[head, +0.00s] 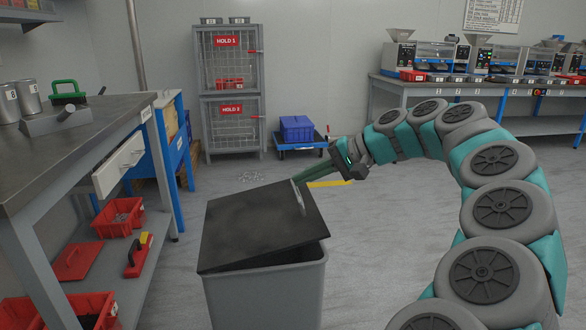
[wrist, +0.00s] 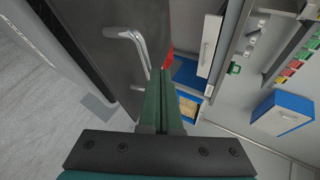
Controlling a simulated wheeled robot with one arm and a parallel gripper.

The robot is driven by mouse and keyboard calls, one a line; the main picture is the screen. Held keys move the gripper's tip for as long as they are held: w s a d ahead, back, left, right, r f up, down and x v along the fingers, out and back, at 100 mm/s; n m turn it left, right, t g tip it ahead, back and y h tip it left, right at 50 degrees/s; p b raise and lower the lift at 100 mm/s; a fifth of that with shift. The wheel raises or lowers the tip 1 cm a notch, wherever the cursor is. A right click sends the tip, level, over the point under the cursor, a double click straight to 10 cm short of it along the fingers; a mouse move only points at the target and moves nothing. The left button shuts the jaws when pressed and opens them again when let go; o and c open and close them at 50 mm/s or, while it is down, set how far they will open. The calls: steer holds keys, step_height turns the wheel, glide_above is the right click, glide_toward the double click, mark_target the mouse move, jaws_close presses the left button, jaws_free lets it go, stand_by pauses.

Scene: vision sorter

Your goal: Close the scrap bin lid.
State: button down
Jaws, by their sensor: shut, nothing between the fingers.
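The scrap bin (head: 265,295) is a grey open-topped box in the lower middle of the head view. Its black lid (head: 255,230) lies over the top at a slight tilt, with a narrow wedge of space above the bin's front rim. A metal bar handle (head: 301,198) is at the lid's right side; it also shows in the wrist view (wrist: 133,40), on the dark lid (wrist: 95,45). My gripper (head: 296,182) is shut and empty, its green fingers at the lid's far right edge beside the handle. The wrist view shows the fingertips (wrist: 160,72) close to the handle; contact cannot be told.
A workbench (head: 70,150) with red bins (head: 118,217) below stands to the left. Wire cages (head: 230,90) and a blue crate (head: 296,128) on a cart stand at the back. Another bench (head: 500,88) is at the right. Floor behind the bin is mostly clear.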

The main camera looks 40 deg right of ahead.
steer(key=f, duration=0.1)
steer(key=d+f+b, duration=0.1)
steer(key=f, duration=0.1)
steer(key=s+f+b, duration=0.1)
steer(key=f, duration=0.1)
steer(key=shift+d, duration=0.3)
steer(key=shift+s+d+f+b, duration=0.15)
steer(key=shift+f+b, duration=0.25)
steer(key=shift+f, duration=0.3)
steer(key=shift+f, duration=0.1)
step_height(320, 180, up, 4)
steer(key=r+p, duration=0.1)
steer(key=p, duration=0.2)
glide_toward(314, 201)
steer(key=shift+s+d+r, duration=0.2)
steer(key=shift+d+r, duration=0.25)
steer(key=shift+r, duration=0.15)
steer(key=shift+s+d+r, duration=0.25)
steer(key=shift+d+r, duration=0.15)
steer(key=shift+r, duration=0.25)
